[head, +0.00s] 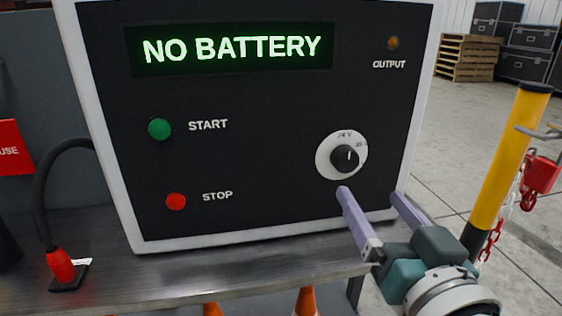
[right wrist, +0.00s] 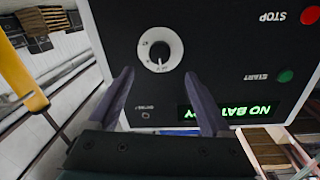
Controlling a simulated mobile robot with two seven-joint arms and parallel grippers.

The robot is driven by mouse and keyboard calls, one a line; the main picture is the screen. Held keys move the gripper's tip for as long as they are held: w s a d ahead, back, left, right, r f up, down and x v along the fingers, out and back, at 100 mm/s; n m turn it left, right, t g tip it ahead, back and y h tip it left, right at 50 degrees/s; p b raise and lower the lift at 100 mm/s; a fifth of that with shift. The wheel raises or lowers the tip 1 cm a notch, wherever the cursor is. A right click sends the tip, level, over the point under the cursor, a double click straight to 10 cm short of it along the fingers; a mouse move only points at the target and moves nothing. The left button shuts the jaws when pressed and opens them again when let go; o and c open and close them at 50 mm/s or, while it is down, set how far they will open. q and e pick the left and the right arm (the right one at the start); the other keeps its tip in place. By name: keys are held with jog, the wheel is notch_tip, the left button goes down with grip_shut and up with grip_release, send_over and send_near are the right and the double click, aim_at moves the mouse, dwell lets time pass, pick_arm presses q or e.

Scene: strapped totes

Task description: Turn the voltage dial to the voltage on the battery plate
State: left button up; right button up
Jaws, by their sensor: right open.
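The voltage dial (head: 343,160) is a black knob on a white round scale, low on the right of the charger's black front panel (head: 260,110). "24 V" reads at the top of the scale, with another partly legible mark to its right. The knob's white line points roughly upward; its exact setting is hard to tell. My right gripper (head: 369,194) is open and empty, just below and right of the dial. In the right wrist view the dial (right wrist: 160,48) lies just beyond the open fingertips (right wrist: 159,75), apart from them. No battery plate shows. My left gripper is out of view.
The display (head: 232,48) reads "NO BATTERY". A green START button (head: 159,129) and a red STOP button (head: 176,201) sit left of the dial. The charger stands on a metal bench (head: 200,268). A yellow post (head: 508,165) with a chain stands at the right.

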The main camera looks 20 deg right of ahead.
aim_at(348, 163)
jog(key=b+x, duration=0.3)
jog(key=x, duration=0.5)
jog(key=shift+w+d, duration=0.1)
jog(key=shift+d, duration=0.05)
jog(key=shift+w+d, duration=0.15)
jog(key=shift+w, duration=0.45)
jog(key=shift+c, duration=0.4)
grip_shut()
